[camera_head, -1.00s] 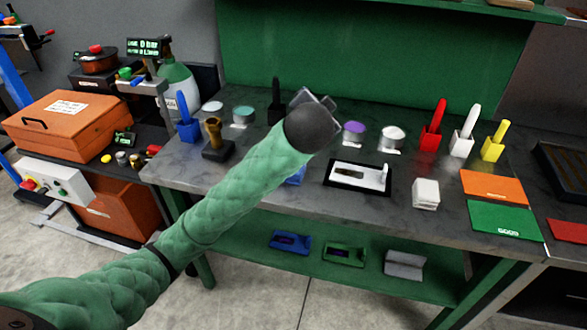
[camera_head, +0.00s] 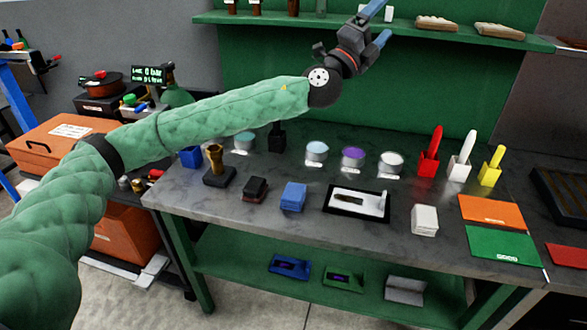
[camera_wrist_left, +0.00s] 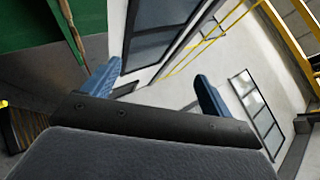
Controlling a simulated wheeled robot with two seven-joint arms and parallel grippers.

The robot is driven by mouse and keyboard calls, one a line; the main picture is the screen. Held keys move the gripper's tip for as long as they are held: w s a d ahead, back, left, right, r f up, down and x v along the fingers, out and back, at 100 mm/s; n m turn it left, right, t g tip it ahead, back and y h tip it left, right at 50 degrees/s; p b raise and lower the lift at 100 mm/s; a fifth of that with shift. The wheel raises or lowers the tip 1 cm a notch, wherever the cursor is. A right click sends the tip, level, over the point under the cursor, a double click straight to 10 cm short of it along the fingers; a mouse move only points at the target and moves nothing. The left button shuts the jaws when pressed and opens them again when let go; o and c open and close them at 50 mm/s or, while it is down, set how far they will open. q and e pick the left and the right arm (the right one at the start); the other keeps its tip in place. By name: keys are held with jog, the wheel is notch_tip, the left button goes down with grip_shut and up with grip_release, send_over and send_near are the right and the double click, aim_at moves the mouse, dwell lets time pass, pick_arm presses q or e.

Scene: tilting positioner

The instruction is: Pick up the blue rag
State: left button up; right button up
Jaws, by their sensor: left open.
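The blue rag (camera_head: 293,197) is a small folded blue block on the grey workbench top, left of a black-framed tray. My left gripper (camera_head: 380,24) is raised high above the bench, near the green shelf, far from the rag. Its blue fingertips are apart and nothing is between them. In the left wrist view the open fingers (camera_wrist_left: 152,88) point toward a wall with windows, and the rag is not in that view. My right gripper does not show.
A dark block (camera_head: 254,189) lies left of the rag, and a white block (camera_head: 424,220) lies right. The black-framed tray (camera_head: 340,212) is close to the rag's right. Several round pots and coloured holders line the back. The green shelf (camera_head: 400,27) runs above.

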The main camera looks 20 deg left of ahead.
pick_arm(q)
notch_tip(320, 180, down, 5)
jog(key=w+d+m+g+h, duration=0.1)
jog(key=d+m+g+h, duration=0.15)
jog(key=m+g, duration=0.35)
jog(key=m+g+y, duration=0.2)
jog(key=g+y, duration=1.1)
jog(key=y, duration=0.5)
send_over(293, 191)
notch_tip(293, 191, down, 38)
jog(key=shift+s+d+r, duration=0.1)
jog(key=shift+n, duration=0.3)
jog(key=shift+f, duration=0.3)
notch_tip(293, 191, down, 2)
jog(key=shift+f+p, duration=0.1)
jog(key=shift+p, duration=0.5)
notch_tip(293, 191, down, 4)
jog(key=p, duration=0.3)
jog(key=shift+w+f, duration=0.2)
jog(key=shift+f, duration=0.4)
jog(key=c, duration=1.1)
jog(key=shift+o, duration=0.2)
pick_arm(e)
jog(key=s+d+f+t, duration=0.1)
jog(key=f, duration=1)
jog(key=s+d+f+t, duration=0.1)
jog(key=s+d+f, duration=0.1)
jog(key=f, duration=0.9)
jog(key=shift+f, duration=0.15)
